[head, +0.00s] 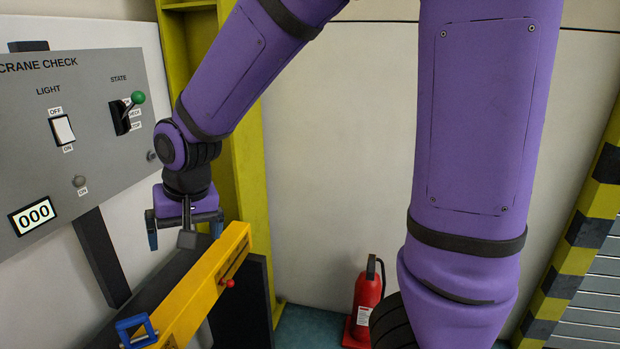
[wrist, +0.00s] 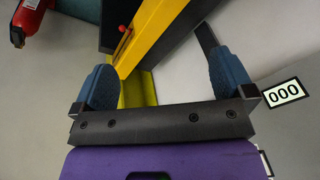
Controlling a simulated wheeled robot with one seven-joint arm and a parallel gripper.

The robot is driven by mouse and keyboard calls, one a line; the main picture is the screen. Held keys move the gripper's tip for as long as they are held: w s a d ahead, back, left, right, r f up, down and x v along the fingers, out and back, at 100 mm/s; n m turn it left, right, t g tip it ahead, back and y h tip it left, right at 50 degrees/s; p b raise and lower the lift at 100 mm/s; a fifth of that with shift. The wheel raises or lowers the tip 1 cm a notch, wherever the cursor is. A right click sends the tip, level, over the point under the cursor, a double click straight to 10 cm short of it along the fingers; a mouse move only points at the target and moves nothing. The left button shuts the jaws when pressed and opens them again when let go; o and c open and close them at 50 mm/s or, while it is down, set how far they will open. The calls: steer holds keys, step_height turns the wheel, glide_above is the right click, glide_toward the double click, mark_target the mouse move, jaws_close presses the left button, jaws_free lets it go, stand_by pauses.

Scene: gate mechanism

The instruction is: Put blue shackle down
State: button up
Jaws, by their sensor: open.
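The blue shackle (head: 137,331) is at the near end of the yellow beam (head: 195,292), at the bottom of the head view. Its lower part is cut off by the frame edge, and I cannot tell exactly how it sits on the beam. My gripper (head: 184,240) is above the far part of the beam, apart from the shackle, pointing down. Its two blue fingers are spread wide with nothing held between them; this also shows in the wrist view (wrist: 162,65). The shackle is not visible in the wrist view.
A grey crane check panel (head: 75,130) with a light switch, a green-knobbed lever (head: 136,99) and a 000 display (head: 32,215) is on the left. A red knob (head: 230,283) sticks out of the beam's side. A yellow post (head: 250,190) and a fire extinguisher (head: 367,300) stand behind.

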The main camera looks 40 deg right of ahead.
steer(key=s+d+r+n+t, duration=0.1)
steer(key=s+d+r, duration=0.5)
steer(key=s, duration=0.3)
steer(key=s+d+r+n+t+h, duration=0.1)
steer(key=s+d+r, duration=0.5)
steer(key=s, duration=0.3)
steer(key=shift+s+d+r, duration=0.15)
steer(key=shift+s+d, duration=0.05)
steer(key=shift+d, duration=0.7)
